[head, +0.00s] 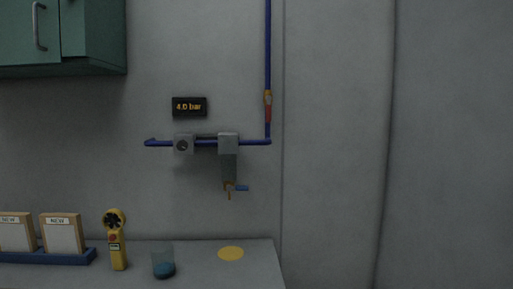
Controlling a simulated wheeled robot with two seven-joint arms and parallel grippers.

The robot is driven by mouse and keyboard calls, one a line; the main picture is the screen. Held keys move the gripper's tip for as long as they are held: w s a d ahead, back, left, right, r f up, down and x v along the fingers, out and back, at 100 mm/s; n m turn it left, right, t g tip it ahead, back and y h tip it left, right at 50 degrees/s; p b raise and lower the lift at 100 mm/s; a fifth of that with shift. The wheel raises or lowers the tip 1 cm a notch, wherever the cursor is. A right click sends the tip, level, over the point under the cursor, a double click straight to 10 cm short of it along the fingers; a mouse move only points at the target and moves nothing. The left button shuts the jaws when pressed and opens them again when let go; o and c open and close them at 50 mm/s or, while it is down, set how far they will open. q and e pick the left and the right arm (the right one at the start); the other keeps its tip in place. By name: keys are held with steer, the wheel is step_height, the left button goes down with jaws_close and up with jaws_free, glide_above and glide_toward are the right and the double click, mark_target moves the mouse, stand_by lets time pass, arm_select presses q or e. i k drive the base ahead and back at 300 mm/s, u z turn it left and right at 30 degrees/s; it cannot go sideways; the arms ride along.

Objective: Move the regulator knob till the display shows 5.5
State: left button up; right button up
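A small black display (189,107) on the wall shows "4.0 bar" in orange digits. Below it, a grey block with a dark round face (182,146) sits on a blue horizontal pipe (256,142). To its right is a second grey block (228,143) with a grey body (229,168) hanging under it. A brass outlet with a small blue lever (241,188) is at the bottom of that body. I cannot tell which of these parts is the regulator knob. Neither of my grippers is in view.
A blue vertical pipe (268,50) carries an orange-red fitting (268,106). A green cabinet (95,35) hangs upper left.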

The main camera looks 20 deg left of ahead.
mark_target(182, 145)
steer(key=z, duration=0.6)
steer(key=i, duration=1.55)
steer(key=u, duration=0.95)
